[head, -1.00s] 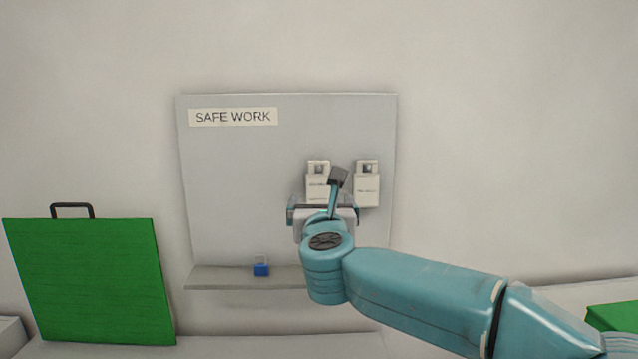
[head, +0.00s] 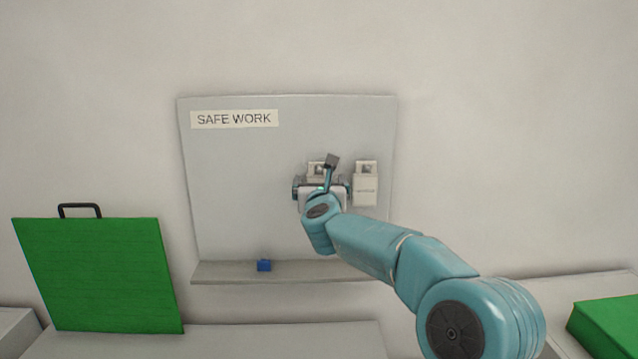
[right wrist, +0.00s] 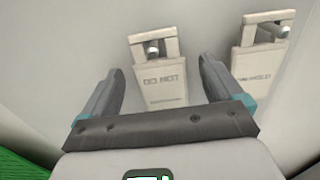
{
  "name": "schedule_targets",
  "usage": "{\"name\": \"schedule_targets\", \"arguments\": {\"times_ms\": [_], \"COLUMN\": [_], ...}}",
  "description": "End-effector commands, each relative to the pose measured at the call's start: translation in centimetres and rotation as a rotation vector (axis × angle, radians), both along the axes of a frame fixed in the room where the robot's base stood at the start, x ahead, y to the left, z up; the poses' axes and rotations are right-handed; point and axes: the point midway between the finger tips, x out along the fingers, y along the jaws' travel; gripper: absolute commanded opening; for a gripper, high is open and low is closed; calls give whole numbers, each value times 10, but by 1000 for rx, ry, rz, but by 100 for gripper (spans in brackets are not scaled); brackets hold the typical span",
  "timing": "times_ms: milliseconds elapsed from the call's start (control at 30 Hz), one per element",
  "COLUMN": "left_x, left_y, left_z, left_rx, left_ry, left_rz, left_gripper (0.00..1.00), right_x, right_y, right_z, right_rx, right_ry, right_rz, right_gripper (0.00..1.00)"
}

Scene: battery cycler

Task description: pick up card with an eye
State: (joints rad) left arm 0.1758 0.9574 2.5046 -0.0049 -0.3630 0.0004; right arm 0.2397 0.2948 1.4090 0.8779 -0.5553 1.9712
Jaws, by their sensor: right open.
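Two pale cards hang side by side on the grey board. In the head view the left card (head: 318,169) is mostly hidden behind my right gripper, and the right card (head: 365,187) is in clear view. In the right wrist view the left card (right wrist: 158,80) has an eye opening at its top with a peg through it, and print that seems to read "DO NOT". The right card (right wrist: 257,54) hangs the same way. My right gripper (right wrist: 160,78) is open, its fingers on either side of the left card's lower part, seemingly just short of it. My left gripper is not in view.
The grey board (head: 230,190) bears a "SAFE WORK" label (head: 234,119). A shelf (head: 220,273) below holds a small blue object (head: 264,265). A green panel with a handle (head: 98,275) stands at left; a green block (head: 610,322) lies at right.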

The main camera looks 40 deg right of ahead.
Motion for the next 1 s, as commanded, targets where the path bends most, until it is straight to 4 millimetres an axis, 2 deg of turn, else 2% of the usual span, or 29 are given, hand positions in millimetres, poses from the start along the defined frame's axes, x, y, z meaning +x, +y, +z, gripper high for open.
{"name": "schedule_targets", "arguments": {"times_ms": [67,100,267,633,800,1000], "left_x": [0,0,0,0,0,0], "left_y": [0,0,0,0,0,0], "left_z": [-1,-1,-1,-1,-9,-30], "left_rx": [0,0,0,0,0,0], "left_ry": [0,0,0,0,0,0], "left_rz": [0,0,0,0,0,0], "left_gripper": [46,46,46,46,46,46], "right_x": [0,0,0,0,-1,-32], "right_y": [0,0,0,1,1,28], "right_z": [-1,-1,-1,-1,4,2], "right_rx": [0,0,1,1,2,0], "right_ry": [0,0,1,1,-3,-4], "right_rz": [0,0,0,0,-1,3], "right_gripper": [94,87,35,34,34,34]}}
